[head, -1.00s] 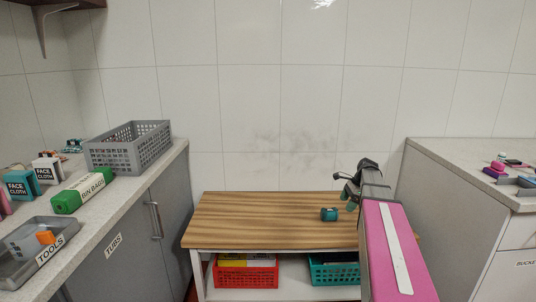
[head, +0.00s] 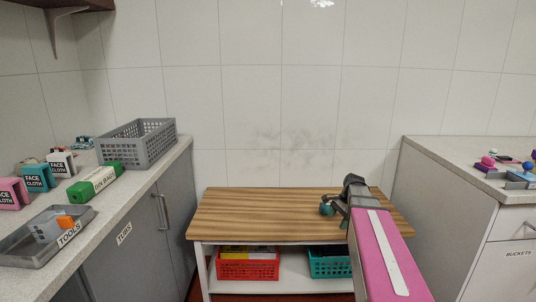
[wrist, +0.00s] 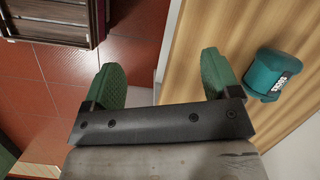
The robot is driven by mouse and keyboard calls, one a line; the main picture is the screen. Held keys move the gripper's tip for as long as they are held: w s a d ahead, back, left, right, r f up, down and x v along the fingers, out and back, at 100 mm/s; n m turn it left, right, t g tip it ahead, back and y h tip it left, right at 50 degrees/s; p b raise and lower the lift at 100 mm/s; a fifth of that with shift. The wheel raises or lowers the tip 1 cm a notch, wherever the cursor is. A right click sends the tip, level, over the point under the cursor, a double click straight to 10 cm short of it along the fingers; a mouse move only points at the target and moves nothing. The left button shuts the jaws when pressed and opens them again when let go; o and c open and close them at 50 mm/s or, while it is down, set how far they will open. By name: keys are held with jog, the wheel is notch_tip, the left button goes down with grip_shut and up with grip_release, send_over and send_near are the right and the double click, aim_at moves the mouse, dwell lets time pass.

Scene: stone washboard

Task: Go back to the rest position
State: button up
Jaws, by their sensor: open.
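My gripper (wrist: 160,72) is open and empty, with its two green fingers spread wide in the wrist view. In the head view my gripper (head: 336,207) is over the right part of the wooden table, partly hidden by my arm. A small teal item with a dark label (wrist: 272,73) lies on the table top, just beyond the right finger in the wrist view and outside the jaws. It also shows in the head view (head: 326,209), close to the gripper in the picture. The left finger is over the red tiled floor.
The wooden table (head: 250,214) has a clear left half. Red (head: 248,268) and teal (head: 328,264) baskets stand on its lower shelf. The left counter holds a grey basket (head: 148,147), green bin bags (head: 95,182) and a tools tray (head: 35,250). The right counter (head: 440,160) borders my arm's side.

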jog(key=s+a+f+n+h, duration=0.1)
jog(key=s+a+f+n, duration=0.3)
jog(key=s+a+n, duration=0.1)
jog(key=s+a+f+n+h, duration=0.2)
jog(key=s+a+f+n, duration=0.3)
jog(key=s+n, duration=0.3)
jog(key=shift+s+a, duration=0.3)
jog(key=shift+s, duration=0.95)
jog(key=shift+f, duration=0.1)
